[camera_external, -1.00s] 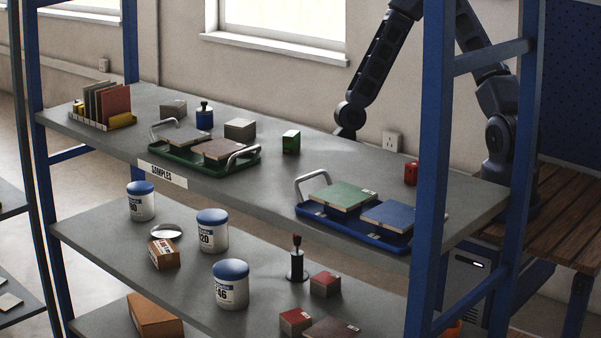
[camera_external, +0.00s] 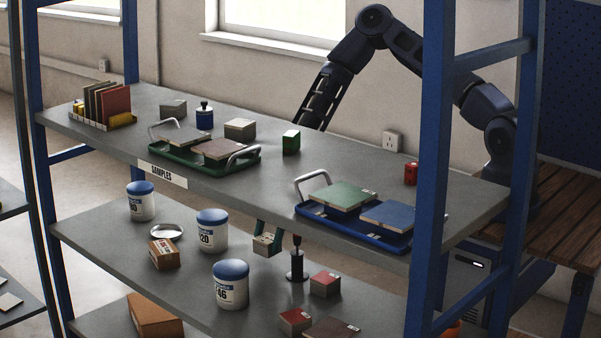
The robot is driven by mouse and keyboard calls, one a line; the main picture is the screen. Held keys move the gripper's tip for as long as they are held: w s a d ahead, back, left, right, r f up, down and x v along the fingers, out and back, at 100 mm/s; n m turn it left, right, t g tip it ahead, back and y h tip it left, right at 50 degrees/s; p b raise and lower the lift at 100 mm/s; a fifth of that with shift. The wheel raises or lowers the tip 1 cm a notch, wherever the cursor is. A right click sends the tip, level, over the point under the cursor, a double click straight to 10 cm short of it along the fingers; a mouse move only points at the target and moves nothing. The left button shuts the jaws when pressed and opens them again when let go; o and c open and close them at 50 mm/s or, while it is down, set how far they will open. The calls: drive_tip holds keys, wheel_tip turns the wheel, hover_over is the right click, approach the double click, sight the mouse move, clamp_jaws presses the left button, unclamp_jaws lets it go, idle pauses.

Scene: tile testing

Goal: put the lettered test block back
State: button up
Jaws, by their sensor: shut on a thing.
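My gripper (camera_external: 268,234) hangs below the front edge of the upper shelf, over the lower shelf. It is shut on a small pale block (camera_external: 265,246) with a dark mark on it. I cannot read a letter on the mark. The upper shelf hides my wrist and part of my forearm.
Lidded jars (camera_external: 231,287) and a small carton (camera_external: 164,254) stand left on the lower shelf (camera_external: 110,235). Red-topped blocks (camera_external: 325,283) are at its right. The upper shelf holds a blue tray (camera_external: 375,236) and a green tray (camera_external: 182,161). A blue post (camera_external: 436,150) stands right.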

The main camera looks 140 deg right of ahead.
sight(259, 249)
drive_tip(key=shift+w+d, duration=0.7)
drive_tip(key=shift+d, duration=0.15)
drive_tip(key=shift+f, duration=1.5)
drive_tip(key=o, duration=1.2)
drive_tip(key=shift+f, duration=0.1)
drive_tip(key=shift+o, duration=0.2)
drive_tip(key=v, duration=0.5)
drive_tip(key=shift+s, duration=0.45)
drive_tip(key=s, duration=1.1)
